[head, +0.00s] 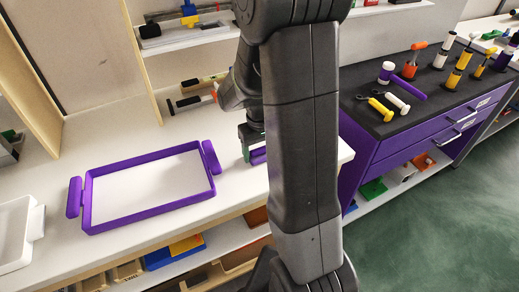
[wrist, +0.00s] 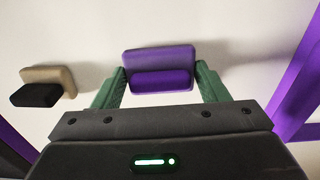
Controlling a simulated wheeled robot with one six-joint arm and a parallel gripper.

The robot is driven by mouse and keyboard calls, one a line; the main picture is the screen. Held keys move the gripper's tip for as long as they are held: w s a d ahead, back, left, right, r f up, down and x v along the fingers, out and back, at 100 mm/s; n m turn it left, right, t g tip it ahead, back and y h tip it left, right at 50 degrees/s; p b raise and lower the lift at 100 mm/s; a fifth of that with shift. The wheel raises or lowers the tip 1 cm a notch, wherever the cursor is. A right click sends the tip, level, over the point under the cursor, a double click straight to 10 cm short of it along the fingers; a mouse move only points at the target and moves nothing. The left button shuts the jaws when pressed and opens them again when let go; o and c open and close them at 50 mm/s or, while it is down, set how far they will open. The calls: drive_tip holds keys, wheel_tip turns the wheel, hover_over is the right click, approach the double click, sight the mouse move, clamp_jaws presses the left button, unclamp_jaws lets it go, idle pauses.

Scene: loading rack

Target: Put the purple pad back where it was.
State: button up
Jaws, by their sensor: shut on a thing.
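The purple pad (wrist: 160,62) is a small block with a lighter purple body and a darker purple part facing my wrist camera. My gripper (wrist: 161,84) has its green fingers closed on the pad's two sides. In the head view, my gripper (head: 251,140) is to the right of the purple tray, over the white worktop. A small part of the pad (head: 259,156) shows under the fingers there; my arm hides the rest. I cannot tell whether the pad touches the worktop.
A tan and black block (wrist: 48,86) lies left of the pad in the wrist view. The purple-rimmed tray (head: 88,205) looks empty. A white tray (head: 18,235) stands at the far left. A purple cabinet (head: 375,160) with tools on top is at the right.

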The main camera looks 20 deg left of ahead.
sight(259, 148)
drive_tip(key=shift+f, duration=0.2)
drive_tip(key=o, duration=0.9)
drive_tip(key=shift+r, duration=0.1)
drive_tip(key=shift+o, duration=0.2)
wheel_tip(259, 148, up, 12)
drive_tip(key=shift+r, duration=0.2)
drive_tip(key=shift+f, duration=0.15)
wheel_tip(259, 148, down, 13)
drive_tip(key=shift+r, duration=0.15)
wheel_tip(259, 148, up, 3)
drive_tip(key=shift+f, duration=0.15)
drive_tip(key=shift+r, duration=0.45)
